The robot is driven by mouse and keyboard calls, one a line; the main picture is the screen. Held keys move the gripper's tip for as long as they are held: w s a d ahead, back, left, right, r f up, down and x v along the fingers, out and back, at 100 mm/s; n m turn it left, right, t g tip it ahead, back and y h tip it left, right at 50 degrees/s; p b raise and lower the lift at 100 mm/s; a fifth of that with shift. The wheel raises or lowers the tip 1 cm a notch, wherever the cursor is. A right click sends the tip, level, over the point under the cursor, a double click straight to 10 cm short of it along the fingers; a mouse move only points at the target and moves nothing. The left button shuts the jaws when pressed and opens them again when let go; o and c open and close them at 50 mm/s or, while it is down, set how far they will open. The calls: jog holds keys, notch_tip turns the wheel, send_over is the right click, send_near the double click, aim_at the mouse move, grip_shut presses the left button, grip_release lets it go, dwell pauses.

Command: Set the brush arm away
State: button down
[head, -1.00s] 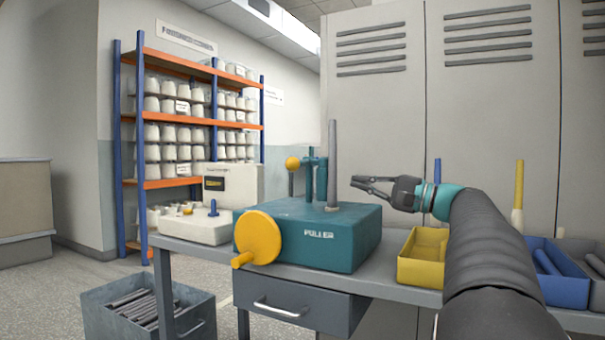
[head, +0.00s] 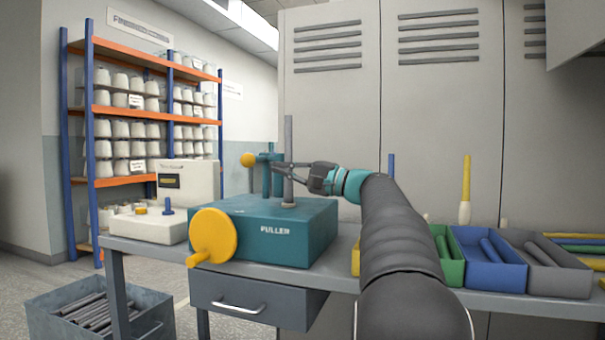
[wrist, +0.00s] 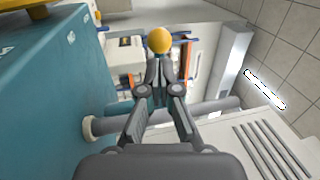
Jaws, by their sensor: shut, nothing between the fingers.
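The teal puller box (head: 262,232) stands on the bench with a yellow crank wheel (head: 213,236) on its front. The teal brush arm (head: 267,180) rises from its top with a yellow ball (head: 248,160) at its upper left. A tall grey rod (head: 289,150) stands to its right. My gripper (head: 274,167) reaches in from the right at the rod's mid-height, its fingertips close to the brush arm. In the wrist view, my gripper (wrist: 159,64) is shut and empty, its tips pointing at the ball (wrist: 159,40). The fingers partly hide the brush arm; contact cannot be told.
A white machine (head: 186,182) stands left of the puller. Green (head: 452,270), blue (head: 490,277) and grey (head: 545,280) trays line the bench at right. A grey bin of rods (head: 100,312) is on the floor at left. Lockers (head: 430,110) stand behind the bench.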

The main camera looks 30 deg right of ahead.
aim_at(254, 162)
jog(key=shift+x, duration=2.6)
